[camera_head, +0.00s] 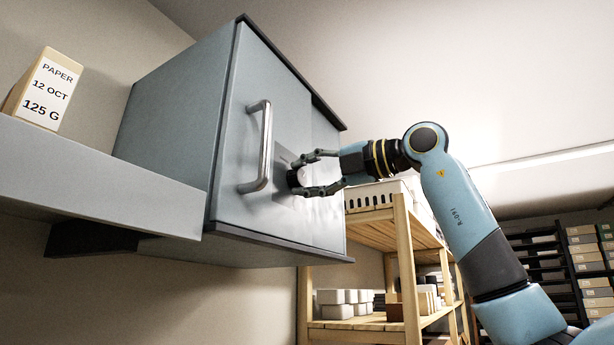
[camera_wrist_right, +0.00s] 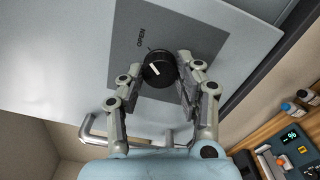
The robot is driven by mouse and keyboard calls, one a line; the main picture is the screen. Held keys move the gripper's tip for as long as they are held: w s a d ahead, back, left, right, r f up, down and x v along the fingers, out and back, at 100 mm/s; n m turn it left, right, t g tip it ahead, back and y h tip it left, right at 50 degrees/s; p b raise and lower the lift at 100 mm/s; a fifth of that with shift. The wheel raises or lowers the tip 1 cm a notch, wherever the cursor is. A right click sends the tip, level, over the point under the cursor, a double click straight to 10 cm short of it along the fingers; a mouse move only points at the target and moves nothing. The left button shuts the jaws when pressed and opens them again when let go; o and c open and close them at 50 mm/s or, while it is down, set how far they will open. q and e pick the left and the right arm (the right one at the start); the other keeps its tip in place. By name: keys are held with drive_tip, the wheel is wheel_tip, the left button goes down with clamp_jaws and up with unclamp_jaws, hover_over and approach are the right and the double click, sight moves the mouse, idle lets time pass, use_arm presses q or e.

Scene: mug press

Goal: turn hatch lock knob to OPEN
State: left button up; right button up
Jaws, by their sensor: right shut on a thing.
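The hatch lock knob (camera_wrist_right: 160,67) is round and black with a white pointer mark, set on a dark grey plate (camera_wrist_right: 205,42) on the hatch face. Small lettering that looks like OPEN is on the plate beside the knob. In the head view the knob (camera_head: 294,178) shows as a dark disc, partly hidden by my fingers. My right gripper (camera_wrist_right: 160,70) is shut on the knob, one finger on each side; in the head view it reaches in from the right (camera_head: 312,174). The hatch (camera_head: 240,120) is closed on a grey wall cabinet. My left gripper is out of view.
A metal bar handle (camera_head: 265,150) stands out from the hatch left of the knob. A grey shelf (camera_head: 90,170) carries a labelled paper box (camera_head: 42,90). A wooden rack (camera_head: 400,250) with boxes stands below and behind my right arm.

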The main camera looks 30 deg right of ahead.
drive_tip(key=o, duration=1.1)
drive_tip(key=shift+o, duration=0.2)
drive_tip(key=v, duration=1.2)
